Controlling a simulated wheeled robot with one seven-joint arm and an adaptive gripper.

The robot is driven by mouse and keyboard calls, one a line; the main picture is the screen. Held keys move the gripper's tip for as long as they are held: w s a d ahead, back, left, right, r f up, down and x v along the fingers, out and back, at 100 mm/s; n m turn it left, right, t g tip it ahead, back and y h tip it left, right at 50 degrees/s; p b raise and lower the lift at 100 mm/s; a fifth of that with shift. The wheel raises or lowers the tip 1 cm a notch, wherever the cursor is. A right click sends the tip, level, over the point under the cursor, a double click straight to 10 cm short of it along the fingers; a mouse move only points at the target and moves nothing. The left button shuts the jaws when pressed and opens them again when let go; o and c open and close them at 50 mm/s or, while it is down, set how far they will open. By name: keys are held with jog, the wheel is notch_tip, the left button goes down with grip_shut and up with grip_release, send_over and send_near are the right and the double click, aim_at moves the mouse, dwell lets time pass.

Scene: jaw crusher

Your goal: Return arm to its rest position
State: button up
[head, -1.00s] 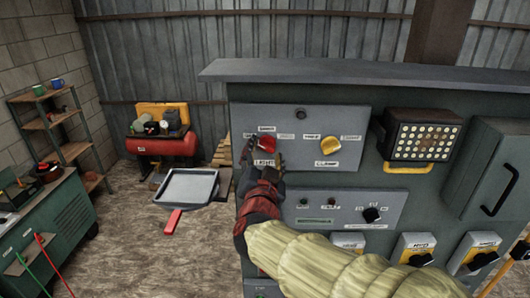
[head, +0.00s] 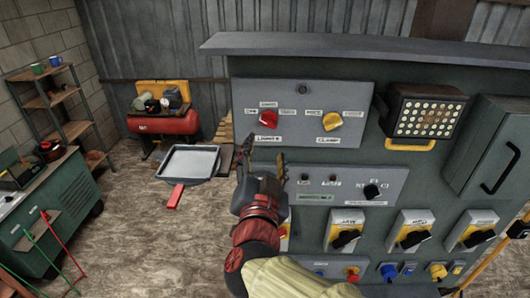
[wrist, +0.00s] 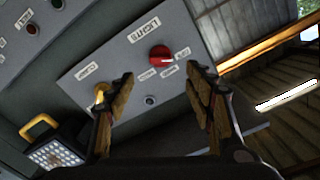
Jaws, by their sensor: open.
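My gripper (head: 262,163) is open and empty. In the head view it stands in front of the left part of the control panel, below the red knob (head: 267,118). The yellow knob (head: 332,121) sits to the right of the red one on the same upper grey plate (head: 290,92). In the wrist view the red knob (wrist: 160,55) shows between and beyond the fingertips, apart from them. The yellow knob (wrist: 101,94) is partly hidden behind the left finger. My arm comes up from the bottom of the head view.
The cabinet (head: 412,183) carries a lower plate with a black knob (head: 372,191), several yellow-plated switches and a lamp (head: 427,116). A tray (head: 188,162) and a red compressor (head: 165,124) are at left. Shelves and a green workbench (head: 45,215) stand further left, with open floor between.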

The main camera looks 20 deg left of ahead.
jog(key=s+a+f+n+g+y+b, duration=0.1)
jog(key=s+a+f+n+g+y, duration=0.45)
jog(key=s+a+f+g, duration=0.5)
jog(key=s+d+f+n+h+b, duration=0.1)
jog(key=s+d+f+n+b, duration=0.3)
jog(key=f, duration=0.4)
jog(key=s+d+f+m+h+b, duration=0.1)
jog(key=d+f+m+h+b, duration=0.1)
jog(key=d+f+b, duration=0.6)
jog(key=s+d+f+m+g+h+b, duration=0.1)
jog(key=d+f+h+b, duration=0.3)
jog(key=d+f+b, duration=0.5)
jog(key=s+d+f+m+h+b, duration=0.2)
jog(key=d+f+b, duration=0.6)
jog(key=d, duration=1.5)
notch_tip(320, 180, down, 4)
jog(key=shift+d+r+m+h+b, duration=0.25)
jog(key=shift+d+m+h+b, duration=0.15)
jog(key=shift+m, duration=0.25)
